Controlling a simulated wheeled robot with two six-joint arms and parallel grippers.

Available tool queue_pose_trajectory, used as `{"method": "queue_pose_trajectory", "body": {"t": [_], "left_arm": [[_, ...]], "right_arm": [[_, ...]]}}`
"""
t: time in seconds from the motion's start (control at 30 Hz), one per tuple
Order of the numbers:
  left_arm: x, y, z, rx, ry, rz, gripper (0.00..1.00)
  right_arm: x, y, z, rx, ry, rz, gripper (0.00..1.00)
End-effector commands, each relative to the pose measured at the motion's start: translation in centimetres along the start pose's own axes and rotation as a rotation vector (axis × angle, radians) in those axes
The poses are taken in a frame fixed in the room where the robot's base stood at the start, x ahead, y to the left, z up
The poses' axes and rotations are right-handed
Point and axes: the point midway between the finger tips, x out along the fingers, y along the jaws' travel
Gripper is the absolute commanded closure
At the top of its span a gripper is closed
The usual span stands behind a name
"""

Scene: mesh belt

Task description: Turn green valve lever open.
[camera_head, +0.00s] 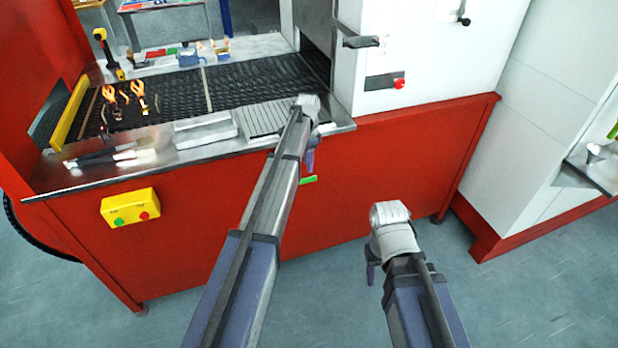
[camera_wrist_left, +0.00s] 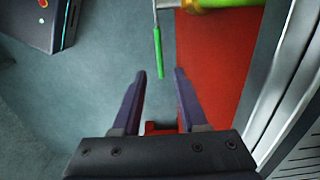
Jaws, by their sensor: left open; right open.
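The green valve lever (camera_wrist_left: 158,52) shows in the left wrist view as a thin bar pointing toward my gripper. It hangs from a thin metal part, with a brass fitting (camera_wrist_left: 190,5) and a green piece beside it at the top edge. In the head view a short green piece (camera_head: 308,180) shows low against the red cabinet front, just below my left gripper (camera_head: 310,158). My left gripper is open and empty, and the lever's near end appears between its fingertips (camera_wrist_left: 160,76); contact cannot be told. My right gripper (camera_head: 371,272) is open, apart, over the floor.
The red cabinet (camera_head: 400,160) carries a mesh belt (camera_head: 250,80) and a metal edge above the lever. A yellow button box (camera_head: 130,207) is on its front at left. A white machine (camera_head: 425,50) stands behind. A small shelf (camera_head: 590,172) is at far right. The front floor is clear.

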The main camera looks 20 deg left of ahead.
Motion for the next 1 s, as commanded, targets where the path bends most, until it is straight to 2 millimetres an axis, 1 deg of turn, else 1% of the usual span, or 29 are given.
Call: {"method": "queue_pose_trajectory", "body": {"t": [0.03, 0.3, 0.4, 0.53, 0.83, 1.0], "left_arm": [[1.1, 0.0, 0.0, 0.000, 0.000, 0.000, 0.57], [4.7, 0.0, 0.0, 0.000, 0.000, 0.000, 0.57], [5.7, 0.0, 0.0, 0.000, 0.000, 0.000, 0.57], [6.3, 0.0, 0.0, -0.001, 0.000, 0.000, 0.57], [6.2, 0.0, 0.0, -0.001, 0.000, 0.000, 0.57], [6.2, 0.0, 0.0, -0.001, 0.000, 0.000, 0.77]], "right_arm": [[1.1, -0.1, -0.1, 0.000, 0.000, 0.000, 0.50], [4.6, -0.4, -0.3, 0.000, 0.000, 0.000, 0.50], [5.6, -0.5, -0.3, 0.000, 0.000, 0.000, 0.50], [6.3, -0.6, -0.4, 0.000, 0.000, 0.000, 0.50], [6.2, -0.6, -0.4, 0.000, 0.000, 0.000, 0.50], [6.2, -0.6, -0.4, 0.000, 0.000, 0.000, 0.50]]}}
